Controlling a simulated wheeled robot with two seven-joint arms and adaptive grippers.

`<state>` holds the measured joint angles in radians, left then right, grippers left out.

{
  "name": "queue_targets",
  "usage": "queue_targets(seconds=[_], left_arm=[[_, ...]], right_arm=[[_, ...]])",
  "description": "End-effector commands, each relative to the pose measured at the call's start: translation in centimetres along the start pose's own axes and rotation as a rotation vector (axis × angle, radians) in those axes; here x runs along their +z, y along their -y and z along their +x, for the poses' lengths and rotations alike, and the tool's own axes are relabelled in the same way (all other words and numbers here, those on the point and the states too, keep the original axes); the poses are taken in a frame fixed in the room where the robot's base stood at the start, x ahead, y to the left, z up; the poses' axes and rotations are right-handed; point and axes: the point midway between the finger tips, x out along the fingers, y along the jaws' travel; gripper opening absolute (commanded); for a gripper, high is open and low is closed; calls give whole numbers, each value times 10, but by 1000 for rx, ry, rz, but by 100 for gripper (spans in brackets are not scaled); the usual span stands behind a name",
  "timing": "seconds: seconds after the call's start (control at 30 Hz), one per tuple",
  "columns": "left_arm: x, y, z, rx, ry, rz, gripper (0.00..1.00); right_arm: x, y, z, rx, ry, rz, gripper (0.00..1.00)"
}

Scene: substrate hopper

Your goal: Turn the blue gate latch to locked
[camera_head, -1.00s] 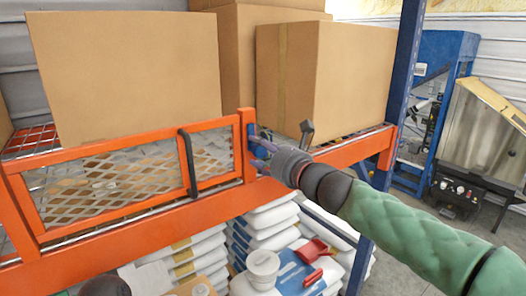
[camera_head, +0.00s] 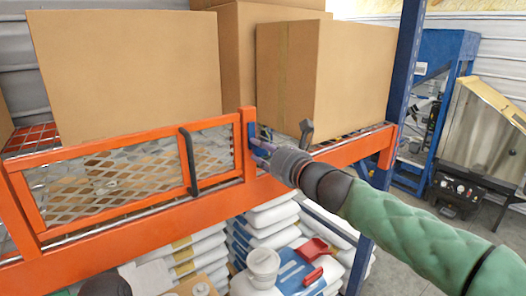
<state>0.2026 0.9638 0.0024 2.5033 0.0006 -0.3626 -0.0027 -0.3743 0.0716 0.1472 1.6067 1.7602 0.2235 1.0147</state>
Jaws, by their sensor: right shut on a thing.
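The blue gate latch (camera_head: 254,134) is a small blue part on the orange post at the right end of the mesh gate (camera_head: 120,172). My right gripper (camera_head: 262,152) reaches in from the right and is shut on the latch. Its fingers and wrist hide much of the latch, so I cannot tell its exact angle. The gate stands upright against the post, with a black handle (camera_head: 189,162) near its right end. My left gripper does not show; only a dark rounded part sits at the bottom left edge.
Large cardboard boxes (camera_head: 125,80) stand on the rack behind the gate. An orange beam (camera_head: 350,150) and a blue upright (camera_head: 400,80) lie to the right. White sacks (camera_head: 270,220), a white bucket (camera_head: 263,262) and a red scoop (camera_head: 313,249) are below. Machines stand at the far right.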

Motion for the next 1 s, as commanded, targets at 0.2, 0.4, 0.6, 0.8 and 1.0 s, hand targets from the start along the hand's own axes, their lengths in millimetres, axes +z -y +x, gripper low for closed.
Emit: queue_targets(seconds=[0.2,0.4,0.6,0.8,1.0], left_arm=[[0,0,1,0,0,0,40],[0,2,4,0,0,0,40],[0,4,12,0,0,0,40],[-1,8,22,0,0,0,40],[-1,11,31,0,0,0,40]], right_arm=[[7,2,-2,-3,12,-17,5],[8,2,-2,-4,14,-67,5],[8,1,-3,-5,16,-193,5],[8,0,-3,-5,16,-376,5],[8,0,-4,-8,16,-566,5]])
